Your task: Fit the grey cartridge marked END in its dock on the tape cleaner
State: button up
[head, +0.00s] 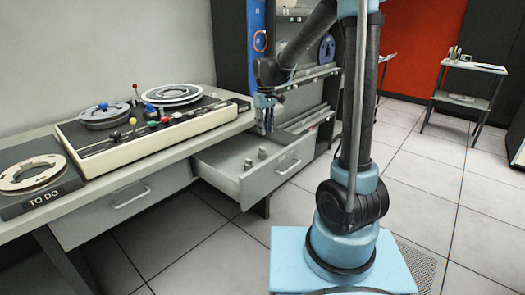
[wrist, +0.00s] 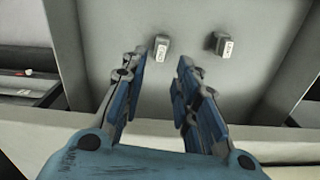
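Two small grey cartridges with white labels stand apart in the open drawer. In the wrist view one (wrist: 161,48) is near the middle and the other (wrist: 222,44) is to the right; the lettering is too small to tell which is END. They also show in the head view (head: 248,164). My gripper (wrist: 160,64) is open and empty, its fingertips on either side of the nearer edge of the middle cartridge in the picture. In the head view my gripper (head: 265,112) hangs over the drawer's back. The tape cleaner (head: 160,126) sits on the bench; its dock cannot be made out.
The open drawer (head: 247,188) juts from the bench, its walls around the cartridges. A TO DO stand (head: 42,198) with a reel is at the left. A shelf rack (head: 305,75) stands behind my arm. The floor to the right is largely clear.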

aim_at(262, 148)
jog(key=shift+w+a+f, duration=0.1)
jog(key=shift+a+f, duration=0.05)
jog(key=shift+f, duration=1.55)
jog(key=shift+w+a+f, duration=0.1)
jog(key=shift+a+f, duration=0.05)
jog(key=shift+f, duration=1.55)
jog(key=shift+w+a+f, duration=0.1)
jog(key=shift+a+f, duration=0.05)
jog(key=shift+f, duration=1.55)
jog(key=shift+c, duration=0.5)
grip_shut()
jog(key=shift+r, duration=0.1)
jog(key=shift+r, duration=2.85)
